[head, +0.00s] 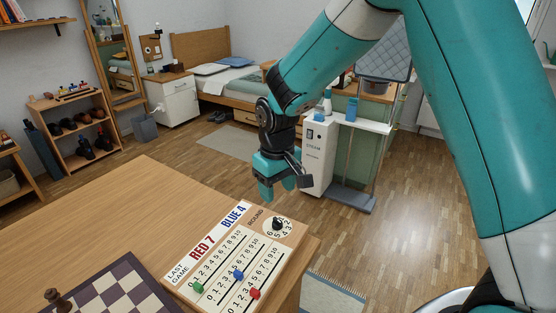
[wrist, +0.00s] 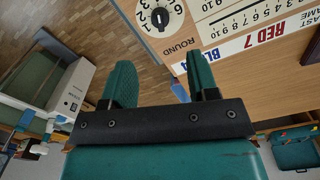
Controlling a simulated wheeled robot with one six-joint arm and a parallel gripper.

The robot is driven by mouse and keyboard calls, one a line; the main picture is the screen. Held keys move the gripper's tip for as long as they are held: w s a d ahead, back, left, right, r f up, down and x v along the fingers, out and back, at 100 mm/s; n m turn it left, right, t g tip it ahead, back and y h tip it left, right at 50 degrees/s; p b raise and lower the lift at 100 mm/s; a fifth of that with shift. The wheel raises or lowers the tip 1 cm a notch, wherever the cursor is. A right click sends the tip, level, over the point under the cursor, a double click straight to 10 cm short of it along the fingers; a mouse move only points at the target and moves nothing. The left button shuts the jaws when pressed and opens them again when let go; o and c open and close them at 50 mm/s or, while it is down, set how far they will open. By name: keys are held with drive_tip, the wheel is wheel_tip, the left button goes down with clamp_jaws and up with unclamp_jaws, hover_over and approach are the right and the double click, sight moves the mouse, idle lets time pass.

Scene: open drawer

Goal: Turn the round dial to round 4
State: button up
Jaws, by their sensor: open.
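The round dial (head: 277,223) is a black knob on a white disc with numbers, at the far right corner of a scoreboard (head: 206,271) on the wooden table. It also shows at the top of the wrist view (wrist: 160,18), where several numbers are readable around the knob. I cannot tell for sure which number it points to. My gripper (head: 278,191) is open and empty, with its fingers down. In the head view it appears above and beyond the dial, apart from it. In the wrist view the dial lies ahead of the two green fingers (wrist: 161,63), not between them.
The scoreboard has green (head: 198,289), blue (head: 238,275) and red (head: 254,293) sliders and the words "RED 7" and "BLUE 4". A chessboard (head: 115,293) with a dark piece (head: 57,299) lies to the left. A white steam unit (head: 318,155) stands beyond the table.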

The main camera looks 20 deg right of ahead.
wheel_tip(320, 180, up, 7)
drive_tip(key=shift+r, duration=0.2)
idle(0.4)
drive_tip(key=s+a+r+n+y+p, duration=0.1)
drive_tip(key=s+r, duration=0.5)
drive_tip(key=s, duration=0.6)
drive_tip(key=s+a+r+n+y+p, duration=0.2)
drive_tip(key=s+r+p, duration=0.3)
drive_tip(key=s, duration=0.7)
wheel_tip(320, 180, up, 2)
drive_tip(key=shift+s+a+r+y+p, duration=0.1)
drive_tip(key=shift+s+a+y+p, duration=0.25)
drive_tip(key=shift+a+y, duration=0.3)
